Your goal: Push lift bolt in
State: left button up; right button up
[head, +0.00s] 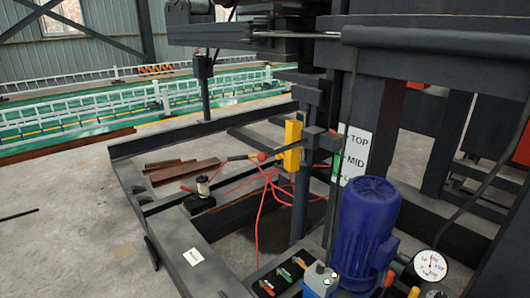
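No part is marked as the lift bolt, so I cannot tell for sure which one it is. A thin dark bar with a red round knob (261,156) lies across the middle of the head view, beside a yellow block (292,146) on a dark upright post. Whether the bar passes through the block or in front of it is unclear. A white sign (357,150) reading TOP and MID, with a partly hidden lower line, stands right of the block. Neither of my grippers can be made out in this view.
A blue motor (365,232) and a round gauge (431,265) stand at front right. Small coloured levers (282,274) sit in front. Red hoses (266,192) hang below the yellow block. Dark frame beams (200,260) surround a floor opening. The grey floor at left is mostly clear.

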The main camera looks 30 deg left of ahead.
aim_at(262, 157)
jog(key=z, duration=2.85)
jog(key=k, duration=1.3)
jog(key=u, duration=2)
jog(key=i, duration=0.5)
jog(key=u, duration=0.05)
